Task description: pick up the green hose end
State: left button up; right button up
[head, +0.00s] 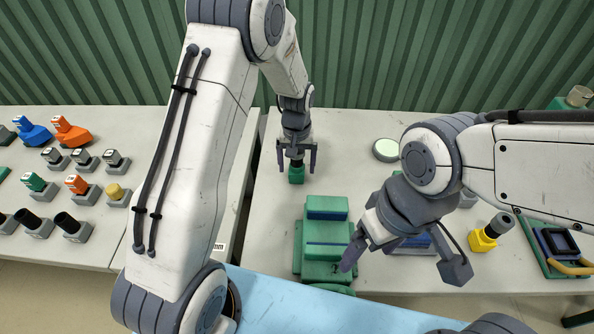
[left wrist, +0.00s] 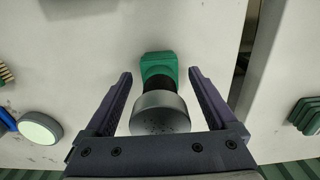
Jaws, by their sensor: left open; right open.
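A green block-shaped piece (head: 296,176) is on the white table directly below my left gripper (head: 297,158). In the left wrist view it shows as a green body (left wrist: 160,66) with a black neck and a round grey end (left wrist: 158,112) toward the camera. The open fingers of my left gripper (left wrist: 157,92) stand on either side of this piece, with gaps visible on both sides. I see no hose running from it. My right gripper (head: 405,262) is open and empty, over the table's front right, partly covering a blue-topped block.
A green stack with blue strips (head: 325,238) stands at the front middle. A pale round disc (head: 386,150) lies behind my right arm. A yellow fitting (head: 482,241) and a green tray (head: 553,268) are at right. Several coloured fittings sit on the left table (head: 20,248).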

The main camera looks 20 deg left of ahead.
pick_arm(q)
grip_shut()
